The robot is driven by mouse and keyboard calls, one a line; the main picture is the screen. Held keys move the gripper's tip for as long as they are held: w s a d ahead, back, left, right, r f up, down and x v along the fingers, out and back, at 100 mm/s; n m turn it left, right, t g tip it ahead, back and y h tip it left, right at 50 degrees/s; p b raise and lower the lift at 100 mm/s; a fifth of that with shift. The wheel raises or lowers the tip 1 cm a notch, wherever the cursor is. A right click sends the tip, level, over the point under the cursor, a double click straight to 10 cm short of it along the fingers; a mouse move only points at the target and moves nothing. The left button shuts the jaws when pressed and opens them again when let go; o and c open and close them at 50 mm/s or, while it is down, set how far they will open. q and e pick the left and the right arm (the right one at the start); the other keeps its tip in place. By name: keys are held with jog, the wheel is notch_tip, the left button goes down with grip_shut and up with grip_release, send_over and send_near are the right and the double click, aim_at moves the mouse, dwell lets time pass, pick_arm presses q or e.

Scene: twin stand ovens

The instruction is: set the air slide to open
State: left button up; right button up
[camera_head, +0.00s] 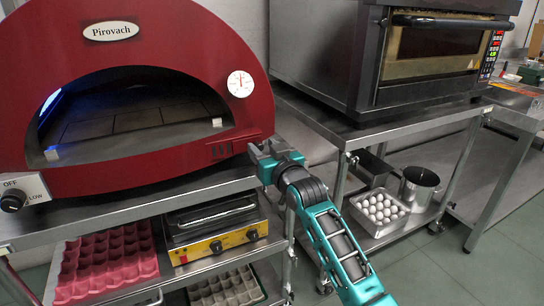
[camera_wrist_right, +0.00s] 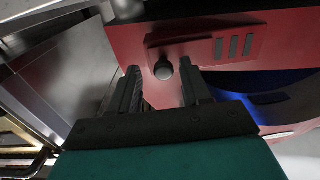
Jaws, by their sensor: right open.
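The red oven (camera_head: 150,160) stands on the left in the head view. Its air slide (camera_head: 222,149) is a low red plate with dark vent slots at the oven's lower right front. In the right wrist view the slide (camera_wrist_right: 200,46) shows with three grey slots and a round knob (camera_wrist_right: 163,69) near one end. My right gripper (camera_head: 265,153) is at the right end of the slide and partly hides it in the head view. In the wrist view its open jaws (camera_wrist_right: 160,88) have the knob in line between them; contact cannot be told. My left gripper is not in view.
A steel oven (camera_head: 350,50) stands on a steel table to the right. A control knob (camera_head: 12,200) is at far left. Below are a yellow-fronted grill (camera_head: 215,245), a pink egg tray (camera_head: 105,262), a tray of eggs (camera_head: 380,208) and a pot (camera_head: 418,187).

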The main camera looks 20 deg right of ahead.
pick_arm(q)
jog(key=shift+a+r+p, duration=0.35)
jog(key=shift+p, duration=0.45)
pick_arm(e)
jog(key=s, duration=1.2)
jog(key=shift+s+d, duration=0.25)
jog(key=shift+s, duration=0.1)
pick_arm(q)
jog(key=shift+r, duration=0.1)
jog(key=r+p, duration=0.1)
jog(key=p, duration=0.1)
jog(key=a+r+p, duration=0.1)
jog(key=p, duration=0.1)
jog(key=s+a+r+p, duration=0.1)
jog(key=p, duration=0.1)
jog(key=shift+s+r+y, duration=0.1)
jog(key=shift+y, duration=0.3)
pick_arm(e)
jog(key=s+a+f+n+g, duration=0.1)
jog(key=s+a+f+g, duration=0.2)
jog(key=s+f, duration=0.7)
jog(key=s+a+f+n+g+y, duration=0.1)
jog(key=s+a+f+g, duration=0.3)
jog(key=s+f, duration=0.6)
jog(key=shift+f, duration=0.2)
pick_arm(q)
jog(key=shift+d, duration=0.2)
pick_arm(e)
jog(key=shift+w, duration=0.1)
